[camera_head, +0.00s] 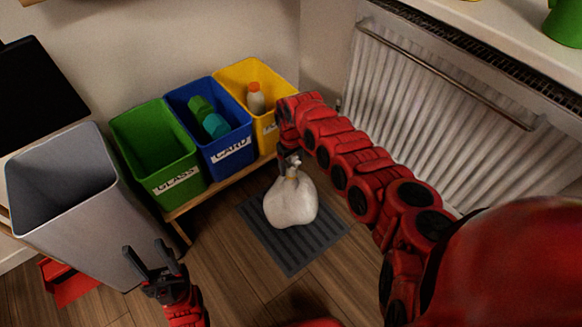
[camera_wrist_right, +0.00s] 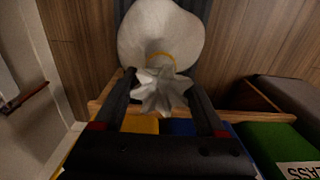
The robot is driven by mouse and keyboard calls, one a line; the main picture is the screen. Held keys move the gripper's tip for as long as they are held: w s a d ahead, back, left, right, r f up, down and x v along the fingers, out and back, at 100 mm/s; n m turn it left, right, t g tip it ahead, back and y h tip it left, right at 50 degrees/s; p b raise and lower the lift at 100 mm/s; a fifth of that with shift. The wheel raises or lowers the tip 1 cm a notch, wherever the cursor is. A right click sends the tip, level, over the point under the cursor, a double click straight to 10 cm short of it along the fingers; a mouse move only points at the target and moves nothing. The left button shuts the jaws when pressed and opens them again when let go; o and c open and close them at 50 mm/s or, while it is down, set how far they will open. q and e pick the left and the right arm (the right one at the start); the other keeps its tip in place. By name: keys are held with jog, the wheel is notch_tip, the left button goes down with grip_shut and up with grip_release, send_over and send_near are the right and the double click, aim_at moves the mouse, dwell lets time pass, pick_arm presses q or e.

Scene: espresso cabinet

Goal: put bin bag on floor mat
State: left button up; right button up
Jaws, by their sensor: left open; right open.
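The white bin bag (camera_head: 291,203) is tied with a yellow band and sits upright on the dark grey ribbed floor mat (camera_head: 292,256) in the head view. In the right wrist view the bag (camera_wrist_right: 160,38) has its gathered top between the fingers of my right gripper (camera_wrist_right: 160,98). These fingers stand apart, on either side of the bag's neck. In the head view my right gripper (camera_head: 287,160) is at the bag's top and partly hidden by my arm. My left gripper (camera_head: 154,268) is open and empty, low at the left, near the grey bin.
A tall grey bin (camera_head: 100,232) stands open at the left. Green (camera_head: 155,147), blue (camera_head: 222,148) and yellow (camera_head: 262,112) bins stand on a low wooden bench behind the mat. A white radiator (camera_head: 420,110) is at the right. Wooden floor is clear in front of the mat.

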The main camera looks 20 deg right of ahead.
notch_tip(320, 180, up, 8)
jog(key=p, duration=0.2)
jog(key=shift+r+p, duration=0.1)
jog(key=shift+p, duration=0.3)
jog(key=shift+s, duration=0.1)
